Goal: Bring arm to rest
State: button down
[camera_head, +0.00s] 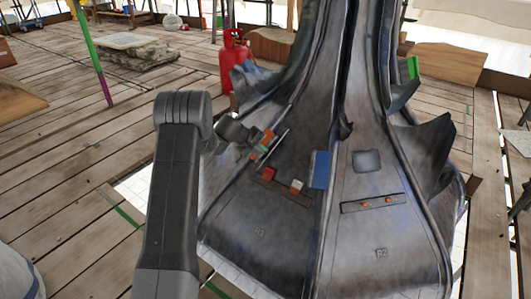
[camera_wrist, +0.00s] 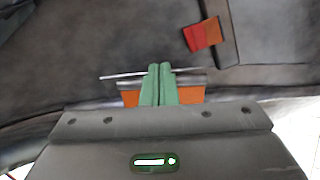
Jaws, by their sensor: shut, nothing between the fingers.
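My arm rises at the left of the head view and bends over toward the dark metal spire base (camera_head: 375,245). My gripper (camera_head: 262,150) is close to the sloping left face of the spire. In the wrist view my gripper (camera_wrist: 158,70) shows two green fingers pressed together, with orange parts on either side and nothing between them. A thin light rod or edge lies across behind the fingertips; I cannot tell whether they touch it.
A red block (camera_head: 269,174), a pale block (camera_head: 296,186) and a blue panel (camera_head: 320,170) are on the spire. A red gas cylinder (camera_head: 232,62) stands behind. A striped pole (camera_head: 92,55) stands at the left. Plank floor (camera_head: 60,150) is open at left.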

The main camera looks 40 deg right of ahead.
jog(key=shift+s+a+r, duration=0.25)
jog(key=shift+s+a, duration=0.1)
jog(key=shift+s, duration=0.35)
jog(key=shift+s+a+r, duration=0.2)
jog(key=shift+s+a, duration=0.2)
jog(key=shift+s, duration=0.35)
jog(key=shift+s+a+r, duration=0.25)
jog(key=shift+s+a, duration=0.1)
jog(key=shift+s, duration=0.35)
jog(key=shift+w, duration=0.15)
jog(key=w+d+f+b, duration=0.1)
jog(key=w+d+f, duration=0.4)
jog(key=w+d, duration=0.1)
jog(key=shift+w+d+f, duration=0.4)
jog(key=shift+w, duration=0.2)
